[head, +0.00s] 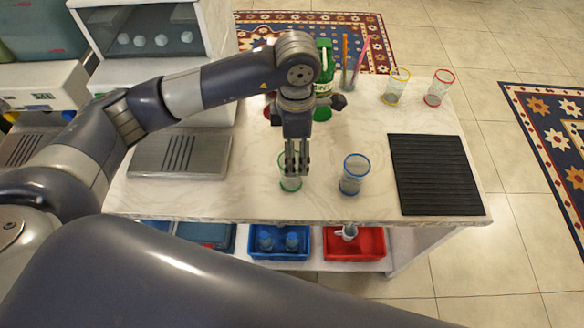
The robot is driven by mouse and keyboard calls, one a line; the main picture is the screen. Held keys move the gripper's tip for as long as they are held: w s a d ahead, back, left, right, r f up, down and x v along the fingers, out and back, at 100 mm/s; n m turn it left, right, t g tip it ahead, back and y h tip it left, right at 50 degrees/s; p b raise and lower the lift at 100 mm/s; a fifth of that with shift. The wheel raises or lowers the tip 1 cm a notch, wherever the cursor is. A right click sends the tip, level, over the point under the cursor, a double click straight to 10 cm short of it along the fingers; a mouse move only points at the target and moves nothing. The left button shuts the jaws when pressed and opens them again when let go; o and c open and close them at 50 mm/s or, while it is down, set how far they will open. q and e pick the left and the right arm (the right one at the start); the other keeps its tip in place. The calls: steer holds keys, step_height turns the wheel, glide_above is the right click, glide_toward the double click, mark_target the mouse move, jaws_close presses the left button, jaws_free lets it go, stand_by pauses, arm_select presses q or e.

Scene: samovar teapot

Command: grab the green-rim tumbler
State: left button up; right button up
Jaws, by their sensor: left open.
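The green-rim tumbler (289,184) is a clear glass standing on the white marbled counter (235,200), near its front edge. My left gripper (297,168) comes down over it from above, pointing straight down. Its fingers are open and overlap the tumbler in the head view, hiding much of its upper part and rim. I cannot tell whether the fingers touch the glass. My right gripper is not in view.
A blue-rim tumbler (354,175) stands close to the right. A black ribbed mat (436,175) lies farther right. A grey metal tray (180,155) lies left.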

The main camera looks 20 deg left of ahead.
arm_select(q)
steer(key=f+p, duration=0.1)
steer(key=f, duration=0.1)
steer(key=f+p, duration=0.1)
steer(key=f, duration=0.1)
steer(key=a+f+p, duration=0.1)
steer(key=f, duration=0.1)
steer(key=shift+w+f, duration=0.15)
steer(key=shift+c, duration=0.4)
steer(key=c, duration=1.3)
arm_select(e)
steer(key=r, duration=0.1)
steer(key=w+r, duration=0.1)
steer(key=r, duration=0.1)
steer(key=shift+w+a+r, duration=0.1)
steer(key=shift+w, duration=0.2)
